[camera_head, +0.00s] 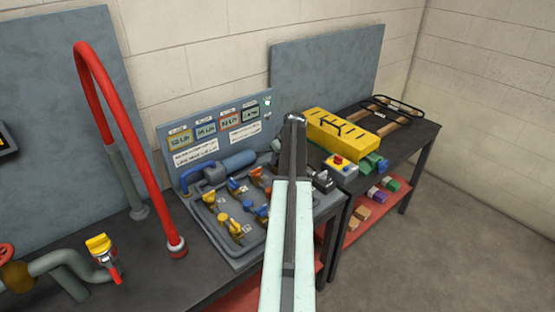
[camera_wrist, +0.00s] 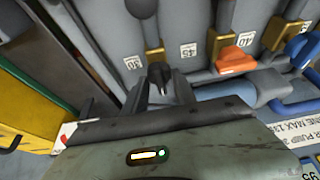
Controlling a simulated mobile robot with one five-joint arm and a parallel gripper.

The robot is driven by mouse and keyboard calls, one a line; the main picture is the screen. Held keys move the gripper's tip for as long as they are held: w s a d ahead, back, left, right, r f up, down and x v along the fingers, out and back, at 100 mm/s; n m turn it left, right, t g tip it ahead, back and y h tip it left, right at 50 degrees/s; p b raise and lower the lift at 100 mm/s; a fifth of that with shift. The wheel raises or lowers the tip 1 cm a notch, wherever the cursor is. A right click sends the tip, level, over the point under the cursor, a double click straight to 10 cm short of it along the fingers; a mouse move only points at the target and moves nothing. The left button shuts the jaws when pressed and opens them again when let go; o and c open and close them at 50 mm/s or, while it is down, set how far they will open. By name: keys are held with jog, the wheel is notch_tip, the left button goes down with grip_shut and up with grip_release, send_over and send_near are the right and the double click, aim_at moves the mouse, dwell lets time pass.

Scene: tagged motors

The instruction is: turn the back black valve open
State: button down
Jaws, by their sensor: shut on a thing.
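The back black valve (camera_wrist: 159,73) shows in the wrist view just above the middle, by a brass fitting and a white tag that looks like 30. My gripper (camera_wrist: 165,88) is shut on its black handle, with dark fingers on both sides. The handle's lower part is hidden between the fingers, so its exact angle is hard to tell. Another black valve (camera_wrist: 141,8) sits at the top edge, apart from my gripper.
An orange valve (camera_wrist: 232,57) and a blue valve (camera_wrist: 301,48) stand right of the gripper in the wrist view. A yellow box (camera_head: 342,134) stands right of the panel. A red hose (camera_head: 130,130) arches at left. An upright label board (camera_head: 215,135) stands behind the panel.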

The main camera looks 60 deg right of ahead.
jog(key=c, duration=1)
grip_release()
jog(key=shift+f, duration=0.1)
jog(key=p+v, duration=0.7)
jog(key=v, duration=0.1)
jog(key=shift+w, duration=0.1)
jog(key=shift+f, duration=0.1)
